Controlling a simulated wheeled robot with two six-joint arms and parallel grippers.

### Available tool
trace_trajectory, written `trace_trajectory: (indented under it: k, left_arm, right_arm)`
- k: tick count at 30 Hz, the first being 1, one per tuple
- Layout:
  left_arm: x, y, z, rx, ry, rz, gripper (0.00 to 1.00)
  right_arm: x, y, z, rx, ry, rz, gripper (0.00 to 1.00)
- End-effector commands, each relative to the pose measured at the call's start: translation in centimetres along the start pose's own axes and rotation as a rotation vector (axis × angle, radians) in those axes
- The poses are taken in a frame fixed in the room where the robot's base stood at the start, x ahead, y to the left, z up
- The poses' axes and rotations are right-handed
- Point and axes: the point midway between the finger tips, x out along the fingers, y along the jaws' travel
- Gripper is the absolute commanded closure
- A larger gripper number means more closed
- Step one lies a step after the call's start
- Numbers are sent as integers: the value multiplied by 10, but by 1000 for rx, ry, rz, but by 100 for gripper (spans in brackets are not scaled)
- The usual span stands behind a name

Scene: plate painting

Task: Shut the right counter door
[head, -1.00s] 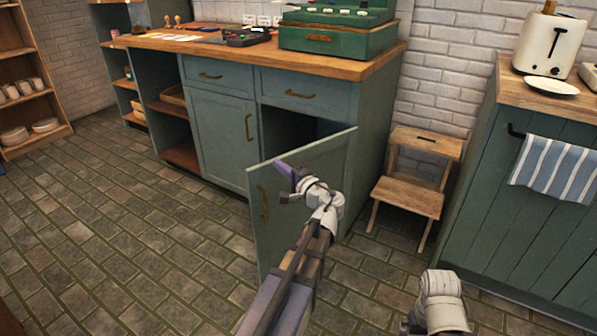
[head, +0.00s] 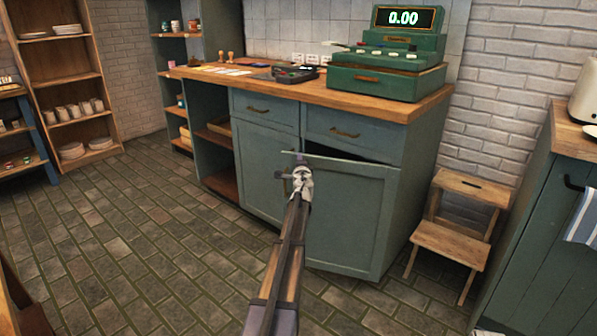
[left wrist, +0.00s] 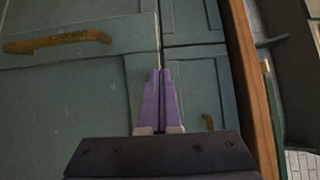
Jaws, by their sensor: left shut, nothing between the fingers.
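The right counter door (head: 350,215) is a grey-green panel below the right drawer in the head view. It stands slightly ajar, with a dark gap along its top edge. My left gripper (head: 300,160) is at the upper left part of this door, its fingers together with nothing between them. I cannot tell whether the tips touch the door. In the left wrist view, the purple fingers (left wrist: 160,100) lie side by side in front of the counter fronts, near the seam between doors and drawers. The door's handle is hidden in the head view. My right gripper is out of view.
The left counter door (head: 262,170) and the drawers, such as the right one (head: 345,133), are shut. A wooden step stool (head: 455,235) stands right of the counter. A green cash register (head: 390,75) sits on top. The tiled floor (head: 150,240) in front is clear.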

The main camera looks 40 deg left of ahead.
Motion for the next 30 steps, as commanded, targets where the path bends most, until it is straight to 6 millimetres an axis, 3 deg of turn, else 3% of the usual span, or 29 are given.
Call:
trace_trajectory:
  k: [1, 3, 12, 19, 30]
  left_arm:
    - [20, 0, -6, 0, 0, 0, 100]
    - [36, 0, -12, 0, 0, 0, 100]
    - [78, 0, -32, 0, 1, 0, 100]
    - [88, 0, -38, 0, 0, 0, 100]
    - [89, 0, -39, 0, 0, 0, 100]
  right_arm:
    - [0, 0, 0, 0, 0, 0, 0]
    - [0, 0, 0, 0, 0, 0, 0]
    - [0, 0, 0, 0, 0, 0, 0]
    - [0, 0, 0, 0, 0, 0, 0]
    - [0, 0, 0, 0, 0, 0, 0]
